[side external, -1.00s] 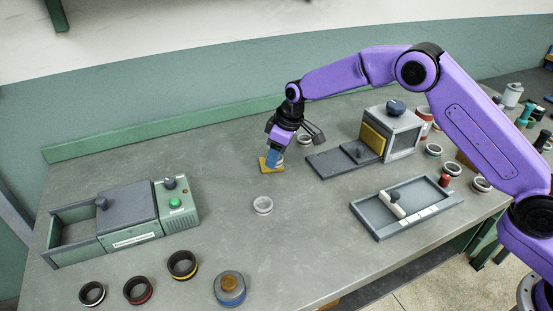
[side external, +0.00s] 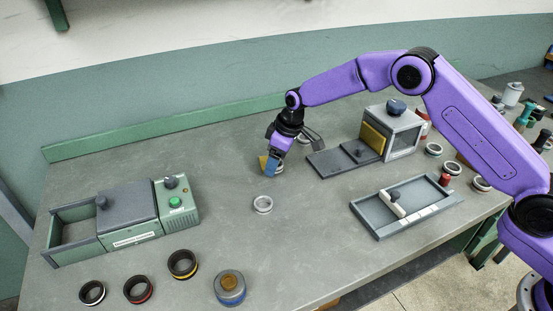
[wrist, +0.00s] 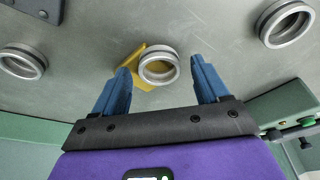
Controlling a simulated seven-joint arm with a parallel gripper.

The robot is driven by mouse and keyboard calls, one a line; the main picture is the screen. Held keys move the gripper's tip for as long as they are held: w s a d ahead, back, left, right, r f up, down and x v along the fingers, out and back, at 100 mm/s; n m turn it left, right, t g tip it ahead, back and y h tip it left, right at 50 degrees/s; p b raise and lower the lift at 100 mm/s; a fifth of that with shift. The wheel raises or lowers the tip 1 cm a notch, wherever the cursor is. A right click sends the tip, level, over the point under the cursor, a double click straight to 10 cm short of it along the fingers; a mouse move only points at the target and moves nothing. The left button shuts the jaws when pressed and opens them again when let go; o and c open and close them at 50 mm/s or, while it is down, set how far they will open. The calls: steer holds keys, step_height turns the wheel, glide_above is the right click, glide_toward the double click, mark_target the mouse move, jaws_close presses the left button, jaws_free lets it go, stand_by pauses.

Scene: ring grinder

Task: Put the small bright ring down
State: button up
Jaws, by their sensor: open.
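My gripper (wrist: 160,82) is open, with its two blue fingers spread. In the wrist view a small bright ring (wrist: 159,77) lies between the fingertips, with a gap to each finger. Behind or under it is a yellow tile (wrist: 132,59), which the ring partly covers; I cannot tell how the ring rests on it. In the side view my gripper (side external: 272,168) is low over the table at the yellow tile (side external: 263,163), and the fingers hide this ring and part of the tile.
A grey box with a yellow panel (side external: 392,132), a grey tray (side external: 405,207) and a green machine (side external: 178,205) stand around. Dark rings (side external: 137,290) lie at front left.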

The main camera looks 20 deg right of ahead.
steer(key=v, duration=1.2)
